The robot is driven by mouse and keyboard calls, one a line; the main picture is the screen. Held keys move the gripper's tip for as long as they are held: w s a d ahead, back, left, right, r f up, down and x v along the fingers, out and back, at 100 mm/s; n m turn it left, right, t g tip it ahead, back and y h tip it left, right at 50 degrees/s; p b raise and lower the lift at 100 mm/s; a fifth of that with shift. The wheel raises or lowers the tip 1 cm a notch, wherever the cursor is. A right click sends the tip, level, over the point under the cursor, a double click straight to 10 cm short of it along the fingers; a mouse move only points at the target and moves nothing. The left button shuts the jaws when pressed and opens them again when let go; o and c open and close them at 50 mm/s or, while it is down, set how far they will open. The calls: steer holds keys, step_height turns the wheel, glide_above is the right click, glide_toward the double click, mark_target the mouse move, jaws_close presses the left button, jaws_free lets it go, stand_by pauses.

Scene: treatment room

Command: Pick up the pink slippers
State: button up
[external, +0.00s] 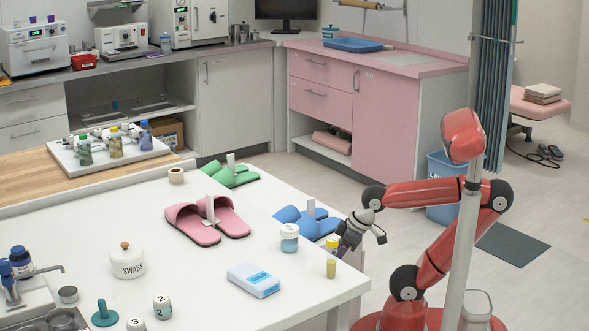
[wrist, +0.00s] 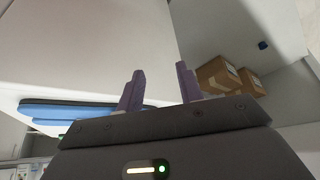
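The pink slippers (external: 190,224) lie side by side on the white table, left of centre in the external view, with a pale upright piece between them. My gripper (external: 343,248) is at the table's right edge, beside the blue slippers and well to the right of the pink pair. In the wrist view its two purple fingers (wrist: 160,70) stand apart with nothing between them. The pink slippers do not show in the wrist view.
Blue slippers (external: 294,217) and green slippers (external: 238,180) lie on the table (external: 190,291). Cardboard boxes (wrist: 219,76) show in the wrist view.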

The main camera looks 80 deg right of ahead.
stand_by(0.3)
steer(key=o, duration=0.4)
